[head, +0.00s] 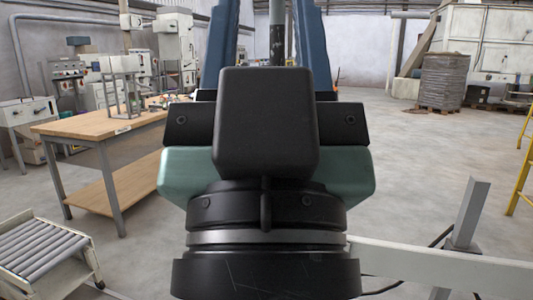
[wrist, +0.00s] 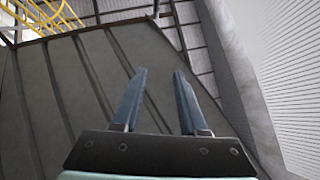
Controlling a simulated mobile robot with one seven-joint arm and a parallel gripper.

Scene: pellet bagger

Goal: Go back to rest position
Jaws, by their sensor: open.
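My gripper shows large in the middle of the head view, with its dark wrist housing in front and two blue fingers rising out of the top of the picture. In the wrist view my gripper (wrist: 160,78) is open, its two blue fingers apart with nothing between them. The wrist view looks up past the fingers at a grey ribbed panel (wrist: 50,100) and the roof structure. The middle of the head view is hidden behind my gripper.
A wooden workbench (head: 95,122) with equipment stands at the left. A roller conveyor (head: 40,255) is at the lower left. A white beam with a grey post (head: 467,215) is at the lower right. A yellow ladder (head: 522,175) and a wrapped pallet stack (head: 447,80) stand at the right. Open floor lies between.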

